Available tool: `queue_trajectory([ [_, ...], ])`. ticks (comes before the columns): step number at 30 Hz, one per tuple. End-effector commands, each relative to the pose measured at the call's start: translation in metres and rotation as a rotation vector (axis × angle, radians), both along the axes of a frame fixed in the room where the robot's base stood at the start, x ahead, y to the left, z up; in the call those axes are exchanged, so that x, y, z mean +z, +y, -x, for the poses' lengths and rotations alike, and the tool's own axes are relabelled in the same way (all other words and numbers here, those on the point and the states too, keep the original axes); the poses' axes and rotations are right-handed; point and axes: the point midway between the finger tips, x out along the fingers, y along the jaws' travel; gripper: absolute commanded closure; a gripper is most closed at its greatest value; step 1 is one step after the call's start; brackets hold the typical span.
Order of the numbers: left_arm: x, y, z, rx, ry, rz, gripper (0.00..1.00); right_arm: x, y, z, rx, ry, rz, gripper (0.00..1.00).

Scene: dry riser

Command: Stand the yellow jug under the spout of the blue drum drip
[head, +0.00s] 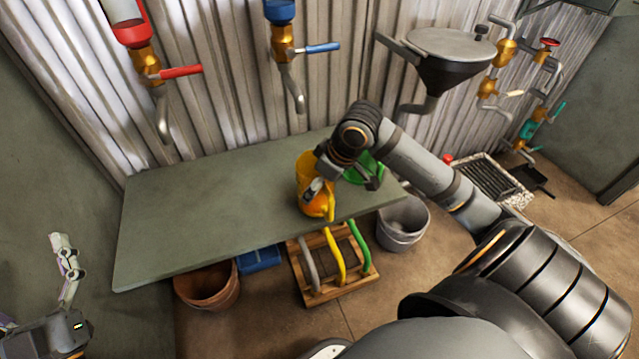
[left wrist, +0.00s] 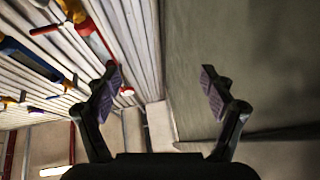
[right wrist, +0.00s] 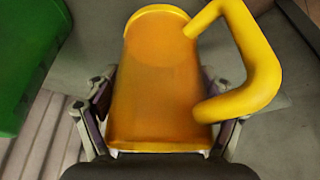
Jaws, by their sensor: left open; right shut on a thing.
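The yellow jug (head: 306,168) is at the bench's right half in the head view. My right gripper (head: 325,180) is shut on it, with a finger on each side of its body in the right wrist view (right wrist: 155,95). Its handle is free, at the right there. Whether its base touches the bench I cannot tell. The blue drum drip's tap (head: 284,42) is on the back wall, its spout (head: 296,92) pointing down, above and behind the jug in the picture. My left gripper (head: 66,258) is open and empty at the far left; its fingers also show in the left wrist view (left wrist: 165,85).
A green jug (head: 365,166) stands just right of the yellow one, partly hidden by my right arm. The bench (head: 190,215) is clear on its left. A red tap (head: 147,65) and a grey funnel (head: 440,65) flank the blue tap. Buckets (head: 403,225) stand below.

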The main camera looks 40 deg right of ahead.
Motion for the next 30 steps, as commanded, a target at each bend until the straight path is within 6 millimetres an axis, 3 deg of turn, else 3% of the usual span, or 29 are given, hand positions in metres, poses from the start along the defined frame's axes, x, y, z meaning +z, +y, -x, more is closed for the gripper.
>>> queue_trajectory([
  [8,-0.001,0.000,-0.001,0.000,0.008,0.000,0.18,-0.002,0.000,0.000,-0.001,0.000,0.000,0.52],
  [9,-0.002,0.000,-0.001,0.000,0.011,0.000,0.18,-0.003,0.000,0.000,-0.001,0.000,0.000,0.17],
  [13,-0.002,0.000,-0.001,0.000,0.011,0.000,0.18,-0.003,0.000,0.000,0.000,0.000,0.001,0.00],
  [25,-0.001,0.000,0.000,0.000,0.003,0.000,0.18,0.001,0.000,0.000,0.001,-0.001,0.001,0.00],
  [30,-0.027,0.001,-0.008,0.001,0.122,0.002,0.18,0.007,-0.002,0.002,0.000,-0.001,0.005,0.00],
])
